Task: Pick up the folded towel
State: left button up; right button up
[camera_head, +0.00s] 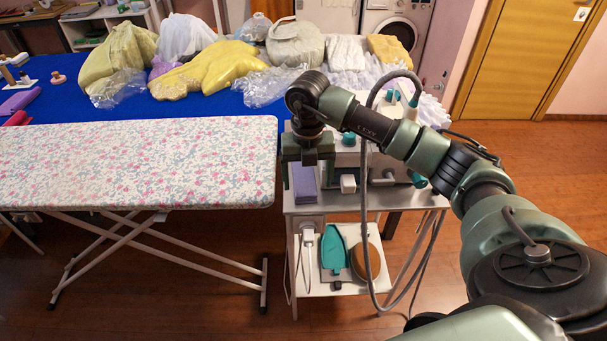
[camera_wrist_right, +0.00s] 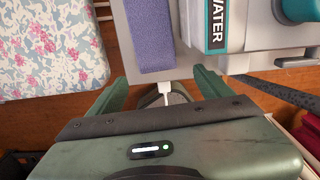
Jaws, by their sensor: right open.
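The folded towel (camera_head: 305,185) is a purple strip lying on the top of a grey cart, near its left side. In the right wrist view the towel (camera_wrist_right: 151,36) shows as textured violet cloth just beyond the fingers. My right gripper (camera_head: 307,168) points down over the towel, with its fingers apart. In the wrist view the right gripper (camera_wrist_right: 163,84) has nothing between its fingertips, and the towel is ahead of the gap. In the head view the gripper hides the towel's far part. My left gripper is in neither view.
A floral ironing board (camera_head: 140,165) stands left of the cart (camera_head: 400,201). A device marked WATER (camera_wrist_right: 217,28) is close right of the towel. A hose hangs at the cart's front. The blue table (camera_head: 200,107) behind holds several bagged garments.

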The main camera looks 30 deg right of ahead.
notch_tip(320, 180, down, 5)
jog(key=shift+a+r+p, duration=0.1)
jog(key=shift+r+p, duration=0.1)
jog(key=shift+p, duration=0.7)
jog(key=shift+f, duration=0.4)
jog(key=c, duration=1.5)
jog(key=shift+r, duration=0.1)
notch_tip(320, 180, up, 14)
jog(key=f+b, duration=0.1)
jog(key=b, duration=0.2)
notch_tip(320, 180, up, 7)
jog(key=p, duration=0.1)
send_over(306, 195)
jog(key=shift+s, duration=0.1)
jog(key=shift+f, duration=0.1)
